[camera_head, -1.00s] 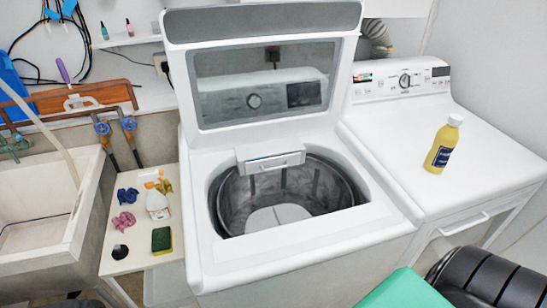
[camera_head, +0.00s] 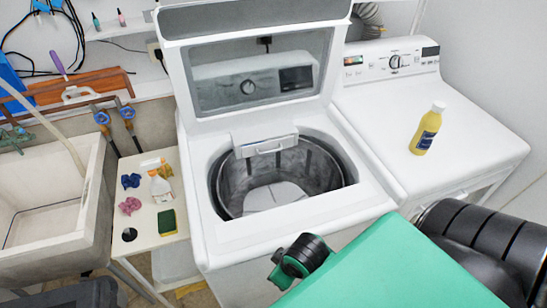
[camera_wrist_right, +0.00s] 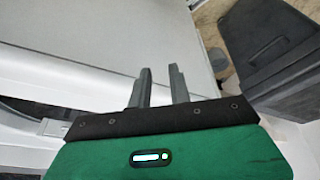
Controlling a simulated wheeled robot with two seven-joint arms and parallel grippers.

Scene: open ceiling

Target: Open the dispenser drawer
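The dispenser drawer (camera_head: 270,146) is a white front with a bar handle at the back rim of the washer's open tub (camera_head: 228,195). It looks closed. The washer's lid (camera_head: 262,75) stands raised behind it. My right gripper (camera_wrist_right: 159,88) shows in the right wrist view with its two grey fingers apart and nothing between them. In the head view its fingers cannot be made out. My green and black right arm is at the lower right, in front of the washer and apart from the drawer. My left gripper is not in view.
A dryer (camera_head: 440,165) with a yellow bottle (camera_head: 427,130) on top stands right of the washer. On the left are a sink (camera_head: 85,240) and a small table (camera_head: 178,238) holding a spray bottle (camera_head: 160,187), cloths and a sponge (camera_head: 167,222). The space above the tub is clear.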

